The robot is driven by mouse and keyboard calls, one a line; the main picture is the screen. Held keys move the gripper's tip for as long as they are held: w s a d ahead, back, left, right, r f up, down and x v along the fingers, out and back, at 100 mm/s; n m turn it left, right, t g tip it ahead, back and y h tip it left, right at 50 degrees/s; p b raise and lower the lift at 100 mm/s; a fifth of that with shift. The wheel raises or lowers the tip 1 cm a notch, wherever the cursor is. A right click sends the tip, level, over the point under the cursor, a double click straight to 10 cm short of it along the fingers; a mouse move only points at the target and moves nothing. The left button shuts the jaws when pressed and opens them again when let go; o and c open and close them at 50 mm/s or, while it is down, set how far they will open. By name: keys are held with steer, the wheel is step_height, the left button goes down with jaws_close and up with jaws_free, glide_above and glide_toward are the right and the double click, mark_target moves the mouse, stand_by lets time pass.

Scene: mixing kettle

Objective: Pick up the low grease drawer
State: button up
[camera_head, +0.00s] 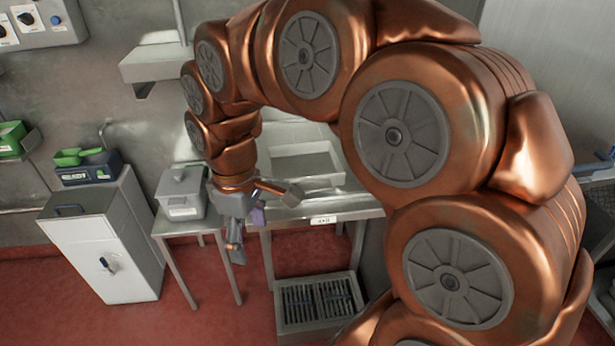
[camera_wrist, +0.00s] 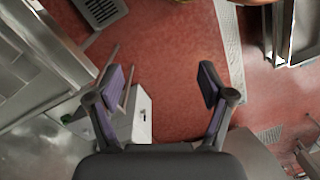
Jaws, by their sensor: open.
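A low grey metal box with dark slatted grates (camera_head: 318,302) sits on the floor below the sink in the head view. It is the only low drawer-like thing I make out, but I cannot confirm that it is the grease drawer. My gripper (camera_head: 237,252) hangs to its left and above it, apart from it, in front of the small steel table. Nothing is held.
A steel sink bench (camera_head: 320,210) stands above the low box. A small table (camera_head: 180,227) with a lidded grey container (camera_head: 182,192) and a white cabinet (camera_head: 105,245) stand to the left. My arm hides much of the right side. Red floor is clear in front.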

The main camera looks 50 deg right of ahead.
steer(key=w+d+n+b, duration=0.1)
steer(key=w+d+n, duration=0.1)
steer(key=w+d, duration=0.4)
steer(key=n+b, duration=0.3)
steer(key=b, duration=0.1)
glide_above(311, 184)
steer(key=shift+t, duration=0.4)
steer(key=f, duration=0.2)
steer(key=s+f, duration=0.1)
steer(key=f, duration=0.1)
steer(key=shift+a, duration=0.15)
steer(key=shift+f, duration=0.15)
step_height(311, 184, down, 2)
steer(key=shift+p, duration=0.35)
steer(key=shift+w+f+p, duration=0.2)
steer(key=shift+f+p, duration=0.1)
steer(key=shift+f, duration=1.05)
steer(key=shift+w+f+p, duration=0.2)
steer(key=shift+f+p, duration=0.05)
steer(key=shift+f, duration=1.1)
jaws_close()
